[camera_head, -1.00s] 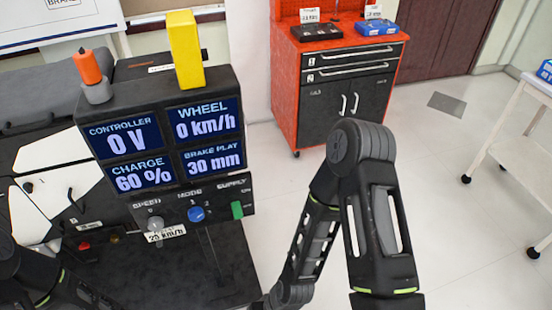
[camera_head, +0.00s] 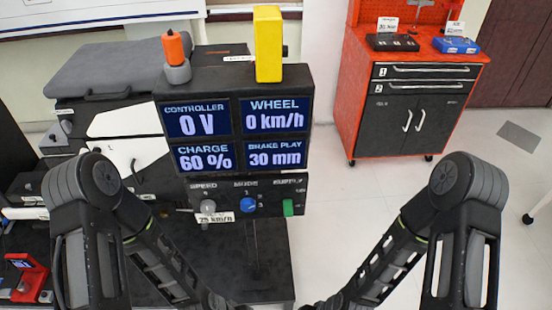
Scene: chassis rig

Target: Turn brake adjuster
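The rig's display panel (camera_head: 236,172) reads controller 0 V, wheel 0 km/h, charge 60 % and brake play 30 mm. My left arm comes in at the lower left and my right arm at the lower right. Both forearms slope toward the bottom middle, and both grippers are outside the picture or hidden.
An orange cone-like piece (camera_head: 174,47) and a yellow block (camera_head: 268,44) stand on the panel. A red-and-black tool cabinet (camera_head: 412,100) with trays on top stands at the back right. A red device (camera_head: 30,278) lies at the lower left. The floor (camera_head: 335,190) right of the rig is clear.

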